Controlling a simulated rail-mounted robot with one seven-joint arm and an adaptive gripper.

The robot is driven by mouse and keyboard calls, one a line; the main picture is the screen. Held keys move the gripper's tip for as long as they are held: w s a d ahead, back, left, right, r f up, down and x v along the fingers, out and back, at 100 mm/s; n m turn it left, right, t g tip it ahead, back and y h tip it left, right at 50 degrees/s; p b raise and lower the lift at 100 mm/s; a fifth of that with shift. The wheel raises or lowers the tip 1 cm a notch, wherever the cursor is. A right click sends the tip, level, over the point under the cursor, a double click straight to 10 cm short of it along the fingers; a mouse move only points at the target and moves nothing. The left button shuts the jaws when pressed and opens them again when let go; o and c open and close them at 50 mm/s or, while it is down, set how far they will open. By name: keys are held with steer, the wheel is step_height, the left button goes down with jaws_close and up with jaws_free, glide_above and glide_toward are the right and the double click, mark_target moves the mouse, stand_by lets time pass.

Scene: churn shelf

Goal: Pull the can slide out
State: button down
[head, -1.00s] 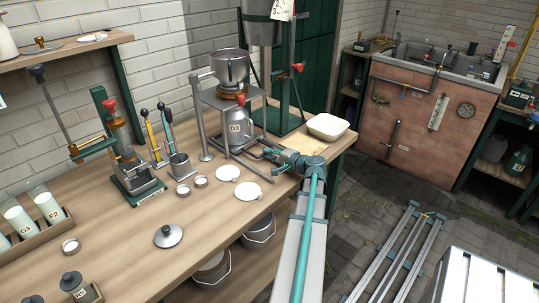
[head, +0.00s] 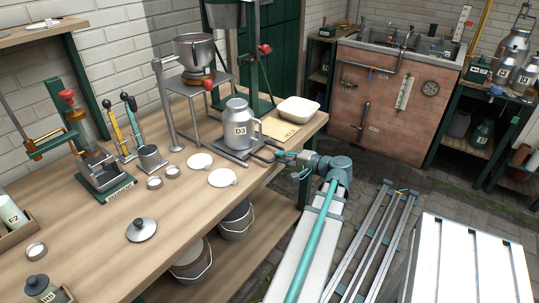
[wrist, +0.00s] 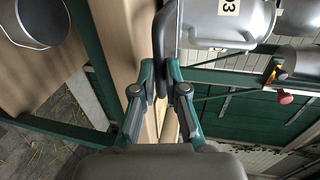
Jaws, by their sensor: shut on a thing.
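The can slide (head: 232,150) is a flat grey plate on the bench, with the milk can marked D3 (head: 239,128) standing upright on it. The can stands in front of the metal stand (head: 196,88), clear of its top. The slide's dark looped handle (head: 264,155) points towards the bench's front edge. My gripper (head: 284,156) is shut on this handle. In the wrist view, my gripper (wrist: 161,70) has its fingers on either side of the dark handle (wrist: 158,38), and the can (wrist: 222,22) is just beyond. The fingertips are small and partly hidden in the head view.
White discs (head: 222,177) and small rings lie left of the slide on the bench (head: 180,210). A cream tub (head: 298,109) stands to the right. Metal rails (head: 372,240) and a slatted white table (head: 470,265) are at the lower right. Buckets (head: 236,220) sit below.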

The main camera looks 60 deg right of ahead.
steer(key=shift+v, duration=0.85)
steer(key=shift+f, duration=0.15)
steer(key=c, duration=1.5)
jaws_free()
steer(key=shift+s, duration=0.1)
steer(key=v, duration=1.1)
steer(key=shift+s, duration=0.4)
